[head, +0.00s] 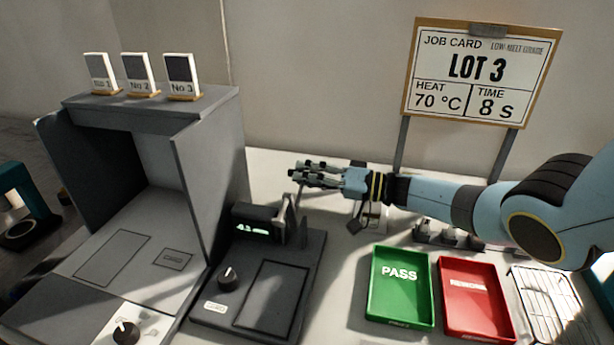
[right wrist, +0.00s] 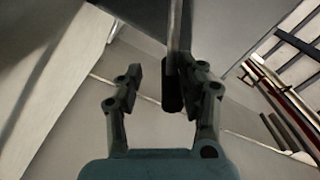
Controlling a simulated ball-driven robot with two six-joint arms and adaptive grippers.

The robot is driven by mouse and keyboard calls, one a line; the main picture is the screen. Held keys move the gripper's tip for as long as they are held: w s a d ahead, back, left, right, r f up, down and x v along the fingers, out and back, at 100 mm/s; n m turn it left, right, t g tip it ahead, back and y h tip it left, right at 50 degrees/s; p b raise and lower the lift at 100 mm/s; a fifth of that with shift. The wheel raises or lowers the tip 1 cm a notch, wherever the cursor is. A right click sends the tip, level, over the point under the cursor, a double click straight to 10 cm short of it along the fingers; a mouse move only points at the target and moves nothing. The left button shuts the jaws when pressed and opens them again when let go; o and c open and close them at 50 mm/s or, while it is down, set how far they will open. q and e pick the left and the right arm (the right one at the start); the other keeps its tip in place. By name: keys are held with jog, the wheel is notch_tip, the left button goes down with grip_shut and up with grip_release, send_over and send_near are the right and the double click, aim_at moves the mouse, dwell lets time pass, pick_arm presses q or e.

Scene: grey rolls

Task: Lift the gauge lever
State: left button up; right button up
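The dark gauge (head: 255,290) stands on the bench with a lit green display (head: 255,228), a knob and a flat plate. An upright part (head: 291,222) rises at its back right; which piece of it is the lever is hard to tell here. My right gripper (head: 297,172) is above and behind that part, pointing left. In the right wrist view its fingers (right wrist: 160,80) are apart. A thin rod with a dark end (right wrist: 172,92), seemingly the lever, shows between them, close to the right-hand finger; contact cannot be told. My left gripper is out of view.
A grey open-fronted box (head: 190,150) with three small framed cards on top stands left of the gauge. A green PASS tray (head: 401,312), a red tray (head: 476,315) and a wire rack (head: 548,305) lie to the right. The job card (head: 480,72) stands behind my right arm.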

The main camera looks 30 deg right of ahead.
jog(key=shift+s+f, duration=0.1)
jog(key=shift+s, duration=0.05)
jog(key=shift+f+v, duration=0.2)
jog(key=shift+v, duration=0.7)
jog(key=v, duration=1)
jog(key=shift+r, duration=0.35)
